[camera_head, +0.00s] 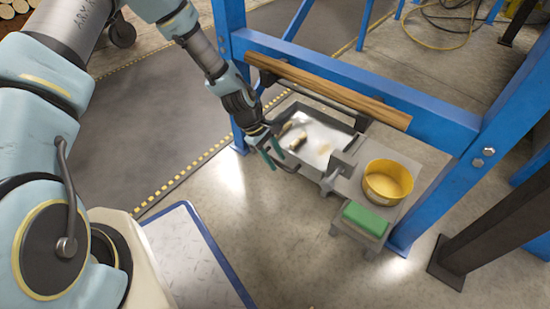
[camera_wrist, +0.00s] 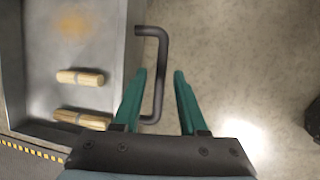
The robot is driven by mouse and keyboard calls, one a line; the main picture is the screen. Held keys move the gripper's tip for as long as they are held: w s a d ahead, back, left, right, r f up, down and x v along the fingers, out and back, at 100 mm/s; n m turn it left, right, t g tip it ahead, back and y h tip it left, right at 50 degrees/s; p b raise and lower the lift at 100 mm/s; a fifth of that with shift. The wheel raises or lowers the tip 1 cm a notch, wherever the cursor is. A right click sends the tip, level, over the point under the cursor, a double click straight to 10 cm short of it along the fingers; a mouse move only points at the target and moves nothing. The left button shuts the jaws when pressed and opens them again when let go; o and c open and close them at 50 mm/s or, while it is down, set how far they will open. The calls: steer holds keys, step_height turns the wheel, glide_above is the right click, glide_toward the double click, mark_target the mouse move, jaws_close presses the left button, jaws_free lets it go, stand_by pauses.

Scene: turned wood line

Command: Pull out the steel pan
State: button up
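The steel pan (camera_head: 345,128) is a shallow grey tray low in the blue frame, with short wooden pieces (camera_head: 298,142) lying in it. In the wrist view the pan (camera_wrist: 118,62) fills the left side, and its dark bar handle (camera_wrist: 161,75) stands out from its wall. My gripper (camera_head: 271,156) is at the handle side of the pan. In the wrist view its two green fingers (camera_wrist: 160,75) are spread open, one on each side of the handle bar. I see a gap between the bar and the right finger; contact at the left finger is unclear.
A wooden bar (camera_head: 325,90) runs across the blue frame (camera_head: 435,118) above the pan. A yellow bowl (camera_head: 387,182) and a green block (camera_head: 365,219) stand just right of the pan. The concrete floor (camera_head: 270,225) in front of the handle is clear.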

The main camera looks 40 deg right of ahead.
jaws_close()
stand_by(1.2)
